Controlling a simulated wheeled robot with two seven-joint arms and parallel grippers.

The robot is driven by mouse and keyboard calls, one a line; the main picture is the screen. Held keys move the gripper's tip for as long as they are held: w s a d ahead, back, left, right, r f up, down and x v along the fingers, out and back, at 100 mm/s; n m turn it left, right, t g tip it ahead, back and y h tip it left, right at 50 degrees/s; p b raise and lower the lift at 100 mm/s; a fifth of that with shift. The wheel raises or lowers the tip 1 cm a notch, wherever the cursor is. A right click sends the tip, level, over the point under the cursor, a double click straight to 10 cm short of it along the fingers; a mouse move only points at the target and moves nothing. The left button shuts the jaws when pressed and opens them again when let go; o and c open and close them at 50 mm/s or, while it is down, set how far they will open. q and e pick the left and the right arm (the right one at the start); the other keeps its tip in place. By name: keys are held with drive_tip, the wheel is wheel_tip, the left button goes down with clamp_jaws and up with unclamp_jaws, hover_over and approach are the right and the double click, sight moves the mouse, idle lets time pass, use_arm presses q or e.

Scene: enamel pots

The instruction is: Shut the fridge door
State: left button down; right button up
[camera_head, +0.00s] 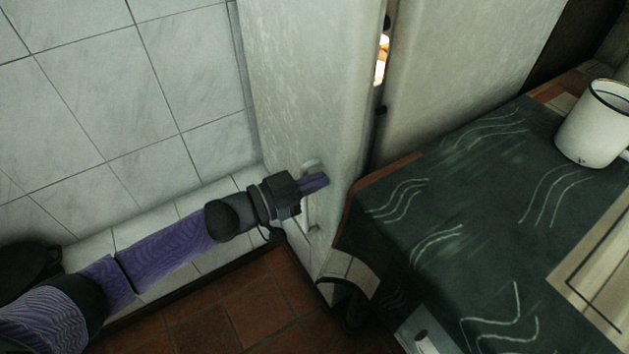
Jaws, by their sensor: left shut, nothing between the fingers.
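The pale fridge door (300,80) stands upright in the middle of the view. It is slightly ajar: a narrow dark gap beside its right edge shows a bright patch of the lit inside. The pale fridge body (460,50) is to the right of this gap. My left gripper (318,181) comes in from the left. Its purple fingers are shut and empty, at the lower part of the door beside a small pale handle-like part. I cannot tell whether they touch it. My right gripper is out of view.
A table with a dark patterned cloth (440,210) stands close to the door on the right. A white enamel mug (594,125) is on it. A white tiled wall (120,90) is at the left, and red floor tiles (240,310) are below.

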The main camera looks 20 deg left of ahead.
sight(334, 173)
use_arm(q)
drive_tip(key=w+d+n+t+y, duration=0.1)
drive_tip(key=w+d, duration=0.1)
drive_tip(key=shift+w+d, duration=0.35)
drive_tip(key=shift+r, duration=0.3)
